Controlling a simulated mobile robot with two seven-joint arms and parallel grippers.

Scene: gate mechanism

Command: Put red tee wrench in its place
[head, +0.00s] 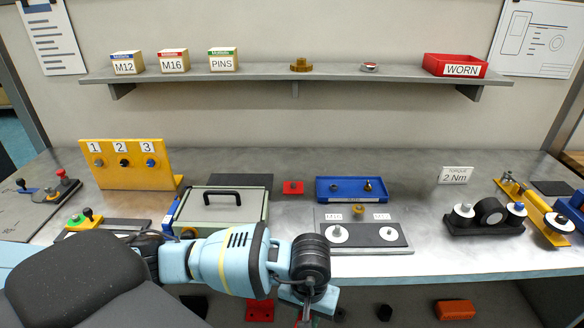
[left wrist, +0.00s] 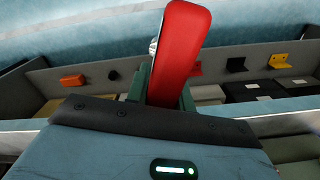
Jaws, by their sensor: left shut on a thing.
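The red tee wrench shows in the left wrist view as a thick red handle (left wrist: 180,50) standing up between the green fingers of my left gripper (left wrist: 160,92). My left gripper is shut on it. The wrench's lower part is hidden behind the gripper body. In the head view my left gripper (head: 308,298) is at the bottom middle, in front of the bench's front edge and below its top. The wrench is mostly hidden there by my arm. I cannot tell which spot is the wrench's place. My right gripper is not in view.
Below the bench, a lower level holds a red bracket (head: 260,310), an orange block (head: 455,309) and black pieces. On the bench (head: 290,263) stand a lidded case (head: 218,217), a blue tray (head: 325,197) and a grey fixture plate (head: 365,234). A shelf (head: 270,72) spans the wall.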

